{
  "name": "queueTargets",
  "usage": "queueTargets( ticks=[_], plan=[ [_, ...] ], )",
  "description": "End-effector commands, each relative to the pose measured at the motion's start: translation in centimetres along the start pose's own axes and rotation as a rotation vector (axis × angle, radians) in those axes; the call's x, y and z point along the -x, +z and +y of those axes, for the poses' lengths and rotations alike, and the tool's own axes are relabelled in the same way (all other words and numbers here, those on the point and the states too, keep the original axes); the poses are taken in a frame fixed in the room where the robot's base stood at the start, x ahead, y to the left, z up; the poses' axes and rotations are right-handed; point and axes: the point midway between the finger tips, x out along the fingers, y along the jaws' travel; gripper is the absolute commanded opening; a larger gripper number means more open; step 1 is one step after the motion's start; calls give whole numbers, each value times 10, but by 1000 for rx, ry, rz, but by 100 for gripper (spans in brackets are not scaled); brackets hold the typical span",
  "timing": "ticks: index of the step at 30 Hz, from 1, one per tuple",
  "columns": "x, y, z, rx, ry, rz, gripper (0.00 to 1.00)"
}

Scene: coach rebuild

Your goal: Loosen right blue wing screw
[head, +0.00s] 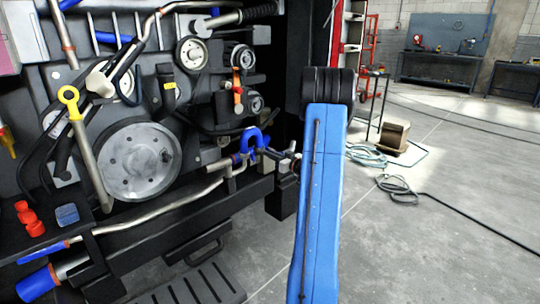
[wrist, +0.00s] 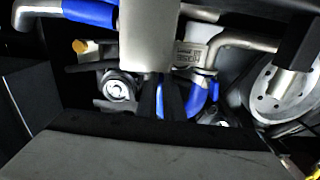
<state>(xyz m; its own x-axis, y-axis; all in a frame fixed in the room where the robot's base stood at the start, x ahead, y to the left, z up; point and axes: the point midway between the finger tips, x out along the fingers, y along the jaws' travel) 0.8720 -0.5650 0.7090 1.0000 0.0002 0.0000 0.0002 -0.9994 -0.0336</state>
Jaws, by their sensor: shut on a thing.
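The right blue wing screw (head: 251,140) is a bright blue, U-shaped piece on the pipework at the engine's lower right. My gripper (head: 272,155) reaches it from the right and is shut on it.
The large grey flywheel disc (head: 139,160) is left of the screw. A bent metal pipe (head: 165,213) runs below it.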

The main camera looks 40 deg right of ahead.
Motion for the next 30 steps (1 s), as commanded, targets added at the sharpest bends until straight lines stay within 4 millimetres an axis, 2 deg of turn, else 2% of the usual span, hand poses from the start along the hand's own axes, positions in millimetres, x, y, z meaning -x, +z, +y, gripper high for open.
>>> queueTargets(
  ticks=[8, 9, 10, 11, 22, 26, 30],
  plan=[
    [1, 2, 0, -3, 0, -4, 0],
    [1, 2, 0, -3, 0, -3, 15],
    [1, 2, 0, -3, 0, -3, 22],
    [0, 2, 0, -3, 0, -3, 25],
    [5, 0, 0, -2, 1, -1, 25],
    [20, 0, 1, -1, 3, 0, 25],
    [46, 0, 2, -2, 5, -1, 25]
  ],
)
